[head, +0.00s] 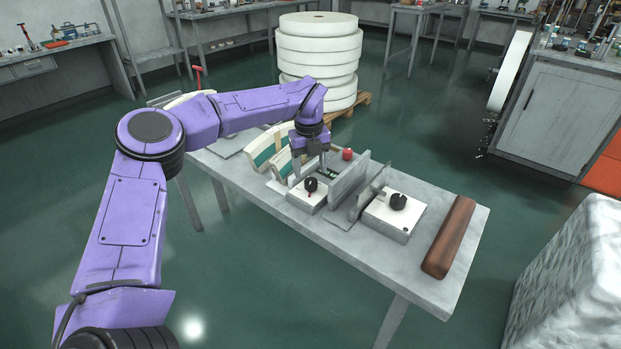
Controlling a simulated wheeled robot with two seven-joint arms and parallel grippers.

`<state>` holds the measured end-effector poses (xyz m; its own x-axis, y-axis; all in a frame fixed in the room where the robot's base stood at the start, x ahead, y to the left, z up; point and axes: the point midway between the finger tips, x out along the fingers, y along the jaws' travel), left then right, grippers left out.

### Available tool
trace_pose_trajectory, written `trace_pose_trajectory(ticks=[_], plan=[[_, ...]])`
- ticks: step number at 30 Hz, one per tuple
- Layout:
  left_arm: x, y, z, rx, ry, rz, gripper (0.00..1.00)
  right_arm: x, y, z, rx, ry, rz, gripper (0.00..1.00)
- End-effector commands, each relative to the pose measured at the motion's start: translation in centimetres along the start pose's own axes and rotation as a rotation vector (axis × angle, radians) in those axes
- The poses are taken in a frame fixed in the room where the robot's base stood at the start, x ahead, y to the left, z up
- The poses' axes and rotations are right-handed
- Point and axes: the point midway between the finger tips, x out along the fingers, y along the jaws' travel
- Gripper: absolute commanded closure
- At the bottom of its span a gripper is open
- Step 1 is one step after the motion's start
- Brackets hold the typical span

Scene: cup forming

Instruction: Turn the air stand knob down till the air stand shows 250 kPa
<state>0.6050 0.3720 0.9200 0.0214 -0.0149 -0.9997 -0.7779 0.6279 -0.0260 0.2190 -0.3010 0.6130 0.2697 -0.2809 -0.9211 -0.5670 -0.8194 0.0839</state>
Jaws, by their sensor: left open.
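A small white box (302,199) with a black knob (310,184) and a red mark below it stands on the grey bench. A small dark display with green characters (332,175) shows just behind it, partly hidden; its reading is too small to tell. A second, wider white box (385,222) with a black knob (398,201) stands to the right. I cannot tell for certain which box is the air stand. My left gripper (310,169) is open, pointing down, above and just behind the left box's knob, and holds nothing. My right gripper is not in view.
Upright grey plates (348,187) stand between the two boxes. A red ball-shaped knob (347,154) is behind them. Curved white and green pieces (263,150) lie left of my gripper. A brown padded bar (449,236) lies at the bench's right end.

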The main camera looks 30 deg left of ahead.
Motion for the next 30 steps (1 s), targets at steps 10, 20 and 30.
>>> trace_pose_trajectory(ticks=[10, 20, 30], plan=[[-5.9, 0.0, 0.0, 0.000, -0.001, 0.000, 0.35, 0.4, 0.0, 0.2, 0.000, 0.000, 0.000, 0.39], [-6.1, 0.0, 0.0, 0.000, 0.001, 0.000, 0.35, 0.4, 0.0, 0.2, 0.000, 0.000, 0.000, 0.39], [-6.1, -0.1, 0.0, 0.002, 0.001, 0.000, 0.35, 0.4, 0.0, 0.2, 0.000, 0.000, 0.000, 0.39]])
